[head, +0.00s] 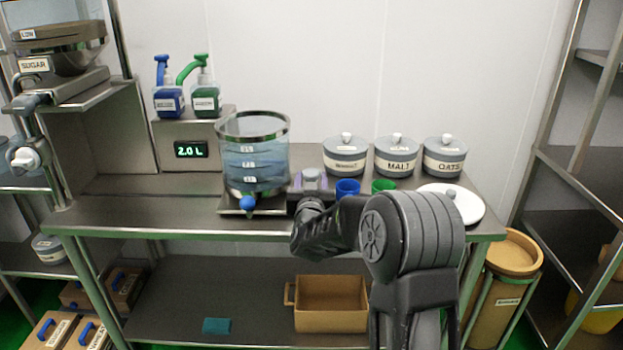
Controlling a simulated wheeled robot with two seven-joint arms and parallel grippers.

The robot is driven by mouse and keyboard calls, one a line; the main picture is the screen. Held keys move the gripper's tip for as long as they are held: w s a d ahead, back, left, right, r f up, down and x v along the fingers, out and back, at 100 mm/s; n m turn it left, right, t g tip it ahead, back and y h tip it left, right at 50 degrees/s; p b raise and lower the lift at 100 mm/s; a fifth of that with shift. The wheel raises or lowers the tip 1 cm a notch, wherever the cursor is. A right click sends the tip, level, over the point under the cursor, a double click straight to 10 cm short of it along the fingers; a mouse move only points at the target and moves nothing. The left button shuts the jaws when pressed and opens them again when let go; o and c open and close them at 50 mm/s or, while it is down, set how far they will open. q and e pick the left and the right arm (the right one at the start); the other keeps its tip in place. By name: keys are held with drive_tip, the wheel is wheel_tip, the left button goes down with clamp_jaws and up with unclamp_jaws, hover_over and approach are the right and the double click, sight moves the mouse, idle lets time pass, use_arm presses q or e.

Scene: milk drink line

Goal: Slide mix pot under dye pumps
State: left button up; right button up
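My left gripper is out of view.
A display (191,149) on the metal box reads 2.0 L. Three lidded jars (397,157) stand at the back right. Blue (347,187) and green (383,185) cups and a white round lid (458,203) are near my arm. The counter left of the pot is clear.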

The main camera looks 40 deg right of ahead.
drive_tip(key=shift+w+d, duration=0.15)
drive_tip(key=shift+c, duration=0.2)
clamp_jaws()
idle(1.2)
